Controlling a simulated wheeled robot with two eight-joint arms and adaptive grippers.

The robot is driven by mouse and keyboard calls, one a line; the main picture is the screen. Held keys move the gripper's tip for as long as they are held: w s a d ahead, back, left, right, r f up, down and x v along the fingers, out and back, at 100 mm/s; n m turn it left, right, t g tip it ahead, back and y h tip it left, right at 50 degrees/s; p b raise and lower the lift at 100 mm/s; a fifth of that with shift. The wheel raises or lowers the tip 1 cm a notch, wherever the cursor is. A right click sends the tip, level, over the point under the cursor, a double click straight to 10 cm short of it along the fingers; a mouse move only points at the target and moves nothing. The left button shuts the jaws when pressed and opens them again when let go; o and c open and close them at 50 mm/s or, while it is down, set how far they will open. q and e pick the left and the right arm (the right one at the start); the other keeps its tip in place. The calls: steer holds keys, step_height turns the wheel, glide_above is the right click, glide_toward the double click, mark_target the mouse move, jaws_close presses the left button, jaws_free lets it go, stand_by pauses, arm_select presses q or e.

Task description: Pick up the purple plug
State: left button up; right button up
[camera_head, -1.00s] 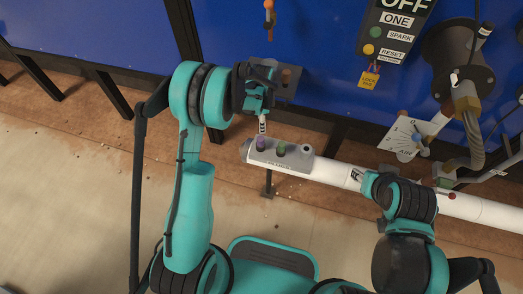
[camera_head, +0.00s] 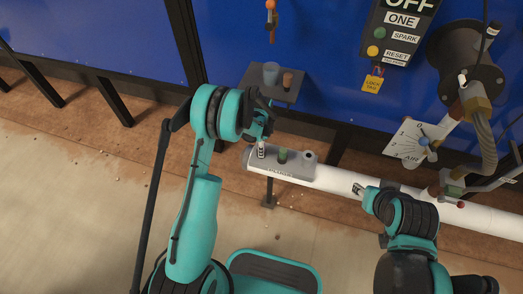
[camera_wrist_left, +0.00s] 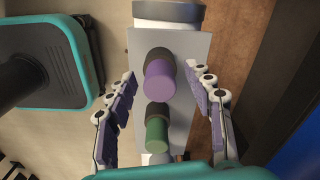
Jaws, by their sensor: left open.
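The purple plug (camera_wrist_left: 158,80) stands in a dark collar on a grey plate (camera_wrist_left: 190,48) in the left wrist view. A green plug (camera_wrist_left: 156,135) stands beside it on the same plate. My left gripper (camera_wrist_left: 160,73) is open, with one finger on each side of the purple plug and gaps showing. In the head view my left gripper (camera_head: 261,151) is at the left end of the plate (camera_head: 300,170) and hides the purple plug; the green plug (camera_head: 282,156) shows to its right. My right gripper (camera_head: 358,188) is by the white pipe; its jaw opening is unclear.
The plate lies on the white pipe (camera_head: 335,182), which runs to the right. A small shelf (camera_head: 262,88) behind my left gripper holds a grey cup (camera_head: 271,72) and a brown plug (camera_head: 287,79). A dial panel (camera_head: 408,140) and a hose (camera_head: 482,130) are at the right.

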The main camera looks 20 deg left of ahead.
arm_select(q)
steer(key=shift+r, duration=0.1)
jaws_close()
